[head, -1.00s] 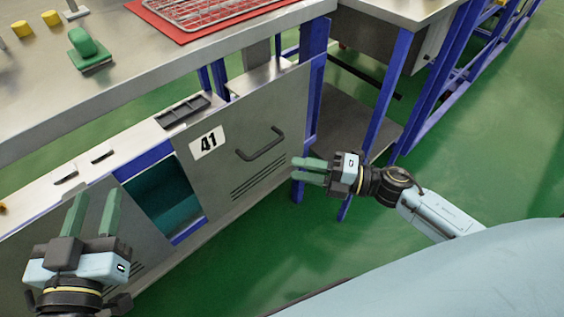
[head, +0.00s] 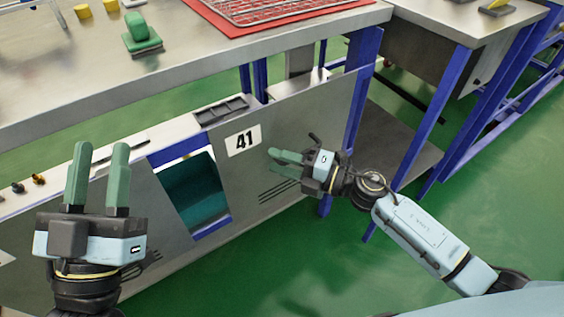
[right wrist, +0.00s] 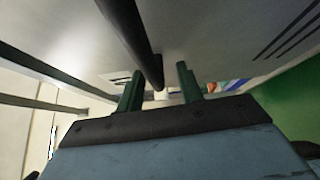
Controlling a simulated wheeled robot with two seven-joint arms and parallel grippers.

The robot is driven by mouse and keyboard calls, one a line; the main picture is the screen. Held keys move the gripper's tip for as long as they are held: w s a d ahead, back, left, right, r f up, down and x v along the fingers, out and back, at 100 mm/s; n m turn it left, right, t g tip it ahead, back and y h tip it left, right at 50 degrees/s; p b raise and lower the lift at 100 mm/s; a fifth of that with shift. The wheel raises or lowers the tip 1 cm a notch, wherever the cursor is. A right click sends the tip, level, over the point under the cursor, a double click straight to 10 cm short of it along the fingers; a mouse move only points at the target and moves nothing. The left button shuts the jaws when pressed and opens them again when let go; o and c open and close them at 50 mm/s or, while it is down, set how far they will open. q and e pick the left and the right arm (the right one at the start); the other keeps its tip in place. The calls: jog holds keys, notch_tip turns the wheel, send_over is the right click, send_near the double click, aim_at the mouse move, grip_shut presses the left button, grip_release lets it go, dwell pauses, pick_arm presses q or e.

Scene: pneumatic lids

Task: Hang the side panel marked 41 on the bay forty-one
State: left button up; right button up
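The grey side panel marked 41 (head: 325,108) stands upright on the right of the front below the bench, its number plate near its top left. Left of it is an open bay (head: 195,190) with a teal inside; I see no number on it. My right gripper (head: 273,160) is open at the panel's handle and hides most of it in the head view. In the right wrist view the dark handle bar (right wrist: 132,40) runs down toward the gap between the open fingers. My left gripper (head: 99,147) is open and empty in front of the bay's left side.
The steel bench (head: 70,85) above carries a green block (head: 137,28), yellow cylinders and a red mat (head: 230,28) with a wire rack. A narrow ledge with a dark tray (head: 222,109) runs below. Blue posts (head: 365,90) stand right. Green floor is clear at lower right.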

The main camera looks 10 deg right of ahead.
aim_at(262, 146)
jog(key=shift+c, duration=0.5)
grip_shut()
jog(key=shift+r+p, duration=1.7)
jog(key=s+d+p, duration=0.2)
jog(key=s+d, duration=0.1)
jog(key=s, duration=0.6)
jog(key=shift+s+d, duration=0.2)
jog(key=shift+d, duration=0.05)
dwell(0.4)
